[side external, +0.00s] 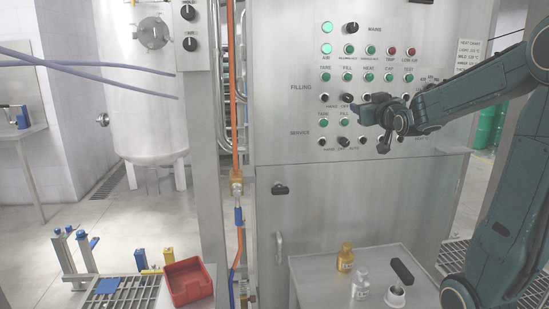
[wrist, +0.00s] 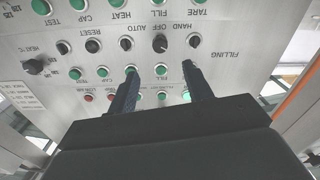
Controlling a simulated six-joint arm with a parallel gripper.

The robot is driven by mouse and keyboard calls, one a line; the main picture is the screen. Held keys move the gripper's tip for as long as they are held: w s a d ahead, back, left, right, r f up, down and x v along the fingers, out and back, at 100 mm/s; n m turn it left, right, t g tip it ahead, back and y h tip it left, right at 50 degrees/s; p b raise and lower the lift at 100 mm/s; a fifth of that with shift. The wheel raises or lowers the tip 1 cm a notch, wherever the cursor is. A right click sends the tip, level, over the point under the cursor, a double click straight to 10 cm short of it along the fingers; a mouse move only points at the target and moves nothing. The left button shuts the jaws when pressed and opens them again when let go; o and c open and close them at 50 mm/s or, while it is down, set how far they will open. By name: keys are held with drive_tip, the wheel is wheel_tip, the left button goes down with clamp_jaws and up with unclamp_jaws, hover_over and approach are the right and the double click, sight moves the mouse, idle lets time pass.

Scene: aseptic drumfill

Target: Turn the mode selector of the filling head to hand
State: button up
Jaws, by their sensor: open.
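The filling head's mode selector (side external: 347,98) is a black knob in the FILLING row of the steel panel, with HAND, OFF and AUTO marked below it. In the wrist view, which is upside down, the selector (wrist: 160,44) sits between HAND and AUTO; its handle seems roughly in line with OFF, though it is small. My gripper (side external: 374,113) is in front of the panel, just right of the selector in the side view. In the wrist view my gripper (wrist: 160,72) is open and empty, its fingers either side of the selector's column, apart from the knob.
A similar SERVICE selector (side external: 343,141) is lower. A small table (side external: 318,292) with bottles stands below, and a red tray (side external: 188,282) is at left.

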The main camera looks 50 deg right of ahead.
drive_tip(key=shift+v, duration=1.15)
drive_tip(key=a+f+n+g+y, duration=0.15)
drive_tip(key=a+f+y, duration=0.25)
drive_tip(key=a, duration=0.5)
drive_tip(key=a+f+n+g+y, duration=0.1)
drive_tip(key=a+f+n+y, duration=0.3)
drive_tip(key=a, duration=0.6)
drive_tip(key=s+a+f+g+y, duration=0.2)
drive_tip(key=s+a, duration=0.3)
drive_tip(key=s, duration=0.1)
drive_tip(key=s+a+f+n+g+y, duration=0.1)
drive_tip(key=s+a+f+g+y, duration=0.1)
drive_tip(key=s+a, duration=0.4)
drive_tip(key=shift+s+a+f+g+y, duration=0.3)
drive_tip(key=shift+s+f+g+y, duration=0.1)
drive_tip(key=shift+f, duration=0.4)
